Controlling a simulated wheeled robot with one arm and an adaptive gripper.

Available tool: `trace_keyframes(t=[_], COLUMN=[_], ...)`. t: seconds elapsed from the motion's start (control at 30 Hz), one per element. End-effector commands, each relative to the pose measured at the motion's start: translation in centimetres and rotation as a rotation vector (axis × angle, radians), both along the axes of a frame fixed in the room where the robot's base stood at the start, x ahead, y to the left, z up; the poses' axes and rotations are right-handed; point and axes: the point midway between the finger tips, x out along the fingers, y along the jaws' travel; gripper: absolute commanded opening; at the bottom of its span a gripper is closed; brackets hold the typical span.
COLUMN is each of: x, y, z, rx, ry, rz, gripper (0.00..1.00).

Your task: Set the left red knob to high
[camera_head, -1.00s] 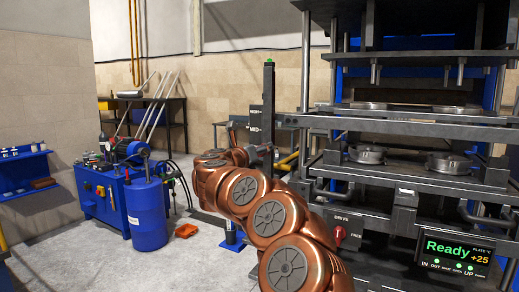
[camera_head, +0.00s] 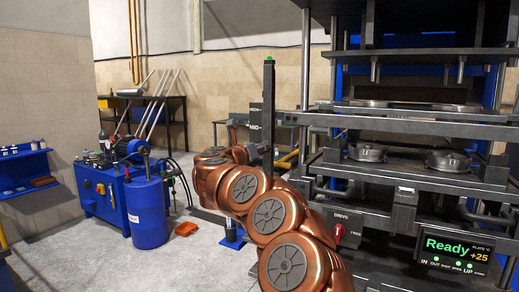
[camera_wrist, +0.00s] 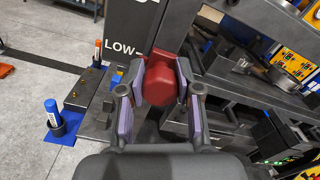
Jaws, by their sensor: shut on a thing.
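The left red knob (camera_wrist: 160,82) shows in the wrist view beside a dark plate (camera_wrist: 130,22) with the white label LOW to its left. My gripper (camera_wrist: 158,92) is shut on the knob, with one purple-padded finger on each side of it. The upper part of the scale plate (camera_head: 255,122) shows there, with the labels HIGH and MID. A second red knob (camera_head: 339,234) sits on the press front near the word DRIVE.
The press (camera_head: 420,120) fills the right side, with bars and a Ready display (camera_head: 455,250). A blue barrel (camera_head: 147,212) and a blue machine (camera_head: 100,190) stand at left. In the wrist view, a blue marker (camera_wrist: 52,112) stands left of the gripper. Floor at left is partly clear.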

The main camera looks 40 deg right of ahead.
Motion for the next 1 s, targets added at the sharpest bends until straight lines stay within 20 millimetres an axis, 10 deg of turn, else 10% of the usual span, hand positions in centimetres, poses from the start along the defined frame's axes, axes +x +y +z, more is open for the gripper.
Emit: trace_keyframes(t=[0.27,1.0], x=[0.0,0.0], y=[0.0,0.0], z=[0.5,12.5], rx=[-0.001,-0.002], ry=[-0.001,-0.001], rz=[0.000,0.000], gripper=[0.00,0.00])
